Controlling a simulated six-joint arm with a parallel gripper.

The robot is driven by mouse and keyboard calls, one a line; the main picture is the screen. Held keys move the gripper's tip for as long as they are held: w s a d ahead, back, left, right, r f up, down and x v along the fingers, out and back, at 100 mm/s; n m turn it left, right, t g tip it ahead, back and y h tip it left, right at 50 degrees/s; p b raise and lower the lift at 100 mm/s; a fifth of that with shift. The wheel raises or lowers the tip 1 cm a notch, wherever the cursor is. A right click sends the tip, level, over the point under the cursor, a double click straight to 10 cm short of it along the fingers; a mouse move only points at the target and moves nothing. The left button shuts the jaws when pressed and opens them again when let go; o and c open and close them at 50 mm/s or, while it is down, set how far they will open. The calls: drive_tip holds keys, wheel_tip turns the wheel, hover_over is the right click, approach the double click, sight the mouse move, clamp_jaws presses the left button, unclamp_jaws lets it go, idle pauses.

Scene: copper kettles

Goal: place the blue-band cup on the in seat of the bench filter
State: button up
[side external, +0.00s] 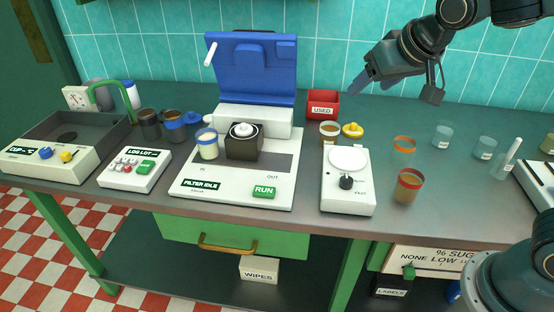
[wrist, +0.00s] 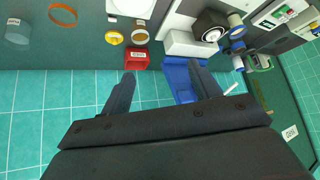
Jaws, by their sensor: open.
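A pale cup with a blue band (side external: 206,144) stands upright at the IN side of the bench filter (side external: 234,184), left of its black block (side external: 244,146). It appears to be on the in seat; the contact is hard to see. The filter's blue lid (side external: 252,68) is raised. Another cup with blue on it and brown contents (side external: 174,126) stands behind left. My gripper (side external: 362,84) is open and empty, high above the back right of the bench.
A red USED bin (side external: 323,106), a small cup (side external: 329,132) and a yellow-knobbed item (side external: 352,130) stand right of the filter. A white scale (side external: 347,182) is in front of them. Orange-banded cups (side external: 408,187) and clear beakers (side external: 442,134) stand further right.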

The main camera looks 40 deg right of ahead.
drive_tip(key=s+d+f+n+g, duration=0.1)
drive_tip(key=s, duration=0.8)
drive_tip(key=s+d+f+n+y, duration=0.1)
drive_tip(key=s, duration=0.9)
drive_tip(key=shift+s+n+g, duration=0.15)
drive_tip(key=shift+n+g, duration=0.15)
drive_tip(key=shift+g, duration=0.1)
